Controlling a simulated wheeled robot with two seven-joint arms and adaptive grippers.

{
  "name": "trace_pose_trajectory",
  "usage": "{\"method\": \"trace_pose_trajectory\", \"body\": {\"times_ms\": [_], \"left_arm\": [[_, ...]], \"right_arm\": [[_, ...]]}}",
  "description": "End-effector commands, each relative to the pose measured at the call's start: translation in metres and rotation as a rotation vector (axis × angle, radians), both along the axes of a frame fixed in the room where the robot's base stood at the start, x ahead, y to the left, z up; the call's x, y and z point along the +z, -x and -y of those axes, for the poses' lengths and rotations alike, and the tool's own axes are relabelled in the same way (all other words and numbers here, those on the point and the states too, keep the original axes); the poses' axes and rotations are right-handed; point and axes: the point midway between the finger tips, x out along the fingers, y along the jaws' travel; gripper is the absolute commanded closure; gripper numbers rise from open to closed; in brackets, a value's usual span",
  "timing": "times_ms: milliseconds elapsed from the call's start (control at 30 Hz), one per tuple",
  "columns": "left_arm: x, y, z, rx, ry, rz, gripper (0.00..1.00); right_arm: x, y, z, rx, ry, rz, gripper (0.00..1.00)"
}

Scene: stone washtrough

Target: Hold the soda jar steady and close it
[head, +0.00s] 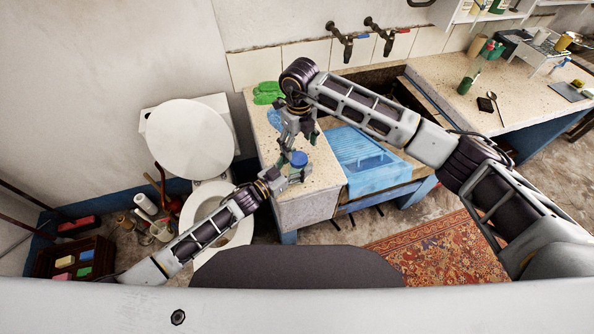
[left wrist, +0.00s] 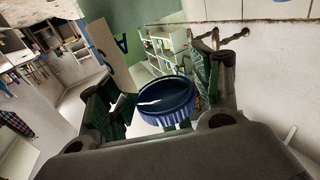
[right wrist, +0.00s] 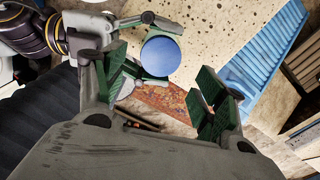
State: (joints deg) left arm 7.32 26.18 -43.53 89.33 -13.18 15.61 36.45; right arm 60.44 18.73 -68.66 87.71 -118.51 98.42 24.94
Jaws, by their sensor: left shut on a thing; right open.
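The soda jar's round blue lid (head: 298,159) shows above the stone counter's front left part. It is also in the left wrist view (left wrist: 166,101), between the green finger pads, and in the right wrist view (right wrist: 160,56) from above. The jar body is mostly hidden under the lid and behind fingers. I cannot tell whether the lid is tight. My left gripper (head: 291,172) is shut on the jar from the front left. My right gripper (head: 300,141) points down above the lid, open, with its fingers apart and nothing gripped.
A blue ribbed board (head: 362,158) lies right of the jar, in the trough. A green cloth (head: 268,93) lies at the counter's back left. Two wall taps (head: 348,42) stick out behind. A toilet (head: 188,140) stands left of the counter.

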Motion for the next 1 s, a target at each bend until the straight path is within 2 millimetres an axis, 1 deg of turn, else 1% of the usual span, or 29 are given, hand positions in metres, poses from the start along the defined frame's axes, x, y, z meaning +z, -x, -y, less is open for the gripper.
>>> {"method": "trace_pose_trajectory", "body": {"times_ms": [100,200,533,767,1000], "left_arm": [[0.0,0.0,0.0,0.0,0.0,0.0,1.0],[0.0,0.0,0.0,0.0,0.0,0.0,1.0],[0.0,0.0,0.0,0.0,0.0,0.0,1.0],[0.0,0.0,0.0,0.0,0.0,0.0,1.0],[0.0,0.0,0.0,0.0,0.0,0.0,1.0]], "right_arm": [[0.013,0.0,0.0,0.041,-0.002,0.001,0.29],[0.02,0.0,0.0,0.063,0.0,0.0,0.29],[0.021,0.0,0.0,0.069,0.0,0.0,0.29],[0.015,0.0,0.0,0.069,0.0,-0.002,0.29],[-0.005,0.001,0.0,0.069,0.0,-0.002,0.29]]}}
